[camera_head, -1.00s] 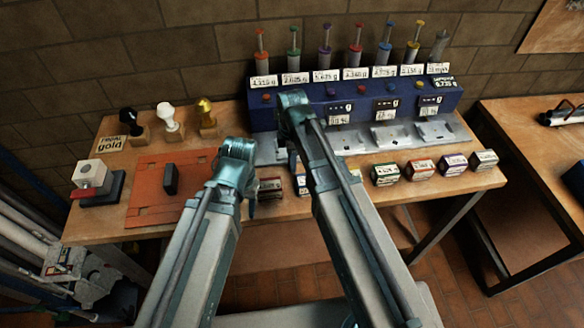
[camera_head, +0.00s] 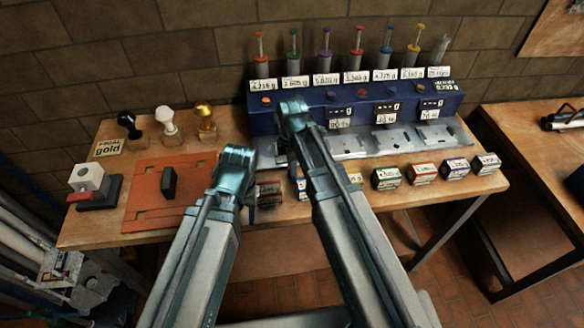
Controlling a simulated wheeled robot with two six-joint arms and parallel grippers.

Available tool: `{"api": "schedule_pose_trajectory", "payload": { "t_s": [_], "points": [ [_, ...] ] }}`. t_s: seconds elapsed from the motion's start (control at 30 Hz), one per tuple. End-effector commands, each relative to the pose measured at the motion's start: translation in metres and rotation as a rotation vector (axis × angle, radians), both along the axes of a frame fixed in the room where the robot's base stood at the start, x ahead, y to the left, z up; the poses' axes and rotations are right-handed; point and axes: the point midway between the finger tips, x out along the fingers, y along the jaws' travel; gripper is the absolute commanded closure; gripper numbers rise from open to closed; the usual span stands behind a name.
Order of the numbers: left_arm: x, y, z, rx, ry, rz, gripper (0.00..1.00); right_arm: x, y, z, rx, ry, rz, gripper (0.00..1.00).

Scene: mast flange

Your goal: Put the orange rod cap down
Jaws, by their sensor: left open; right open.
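A small orange cap (camera_head: 266,100) sits on the left end of the blue housing (camera_head: 300,120) at the back of the table. An orange-red rod top (camera_head: 259,35) stands in the leftmost cylinder behind it; a yellow-orange one (camera_head: 420,27) is near the right end of the row. My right gripper (camera_head: 292,108) is at the housing's front, just right of the small orange cap. My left gripper (camera_head: 236,165) is lower and to the left, over the table. Both are open. I see no cap in either; their fingertips are mostly hidden by my own wrists.
Several small labelled boxes (camera_head: 422,172) line the front right edge. An orange mat (camera_head: 150,205) with a dark block (camera_head: 168,182) lies left. Black, white and gold stamps (camera_head: 206,116) stand behind it. Grey plates (camera_head: 390,138) lie before the housing.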

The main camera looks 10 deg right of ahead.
Motion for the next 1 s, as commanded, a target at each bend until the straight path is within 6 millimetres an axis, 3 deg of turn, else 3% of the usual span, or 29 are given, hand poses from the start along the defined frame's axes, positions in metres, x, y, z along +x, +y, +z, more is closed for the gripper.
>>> {"api": "schedule_pose_trajectory", "payload": {
  "t_s": [0.27, 0.8, 1.0],
  "points": [
    [0.000, 0.000, 0.022, 0.000, 0.000, 0.000, 0.50, 0.000, 0.000, 0.022, 0.000, 0.000, 0.000, 0.53],
    [0.000, 0.000, 0.103, 0.000, 0.000, -0.001, 0.50, 0.000, 0.000, 0.103, 0.000, 0.000, 0.000, 0.53],
    [0.000, 0.000, 0.121, 0.000, 0.000, -0.001, 0.50, 0.000, 0.000, 0.121, 0.000, 0.000, 0.000, 0.53]
  ]
}}
